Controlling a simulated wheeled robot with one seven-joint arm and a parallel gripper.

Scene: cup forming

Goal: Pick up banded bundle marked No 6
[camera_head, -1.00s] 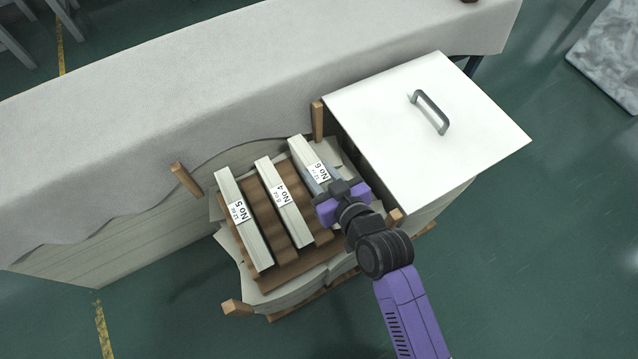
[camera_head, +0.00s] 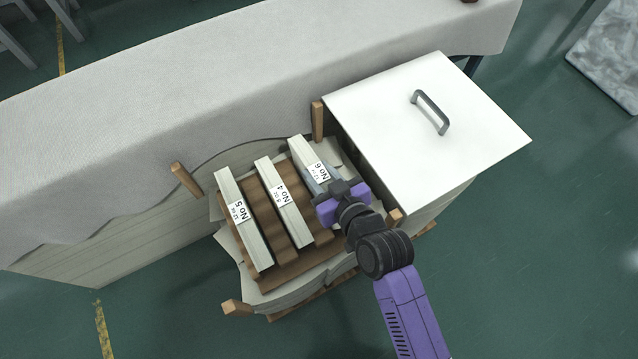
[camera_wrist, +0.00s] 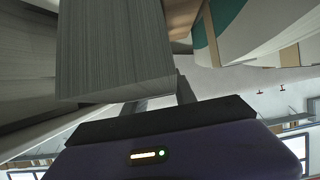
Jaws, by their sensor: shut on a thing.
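The bundle marked No 6 (camera_head: 302,154) is a long pale stack of sheets with a white label band, rightmost of three on the brown slatted rack. My gripper (camera_head: 325,188) is at its near part, just below the label, and is shut on it. My gripper hides the bundle's near end. In the wrist view the stack's layered edges (camera_wrist: 115,50) fill the upper middle, and the fingers (camera_wrist: 160,100) reach to its lower end. I cannot tell whether the bundle is clear of the rack.
Bundles No 4 (camera_head: 275,180) and No 5 (camera_head: 253,235) lie left of it on the brown rack (camera_head: 285,273). Wooden posts (camera_head: 317,120) stand at the corners. A white-topped box with a handle (camera_head: 400,100) is close on the right. A grey-covered table (camera_head: 200,75) runs behind.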

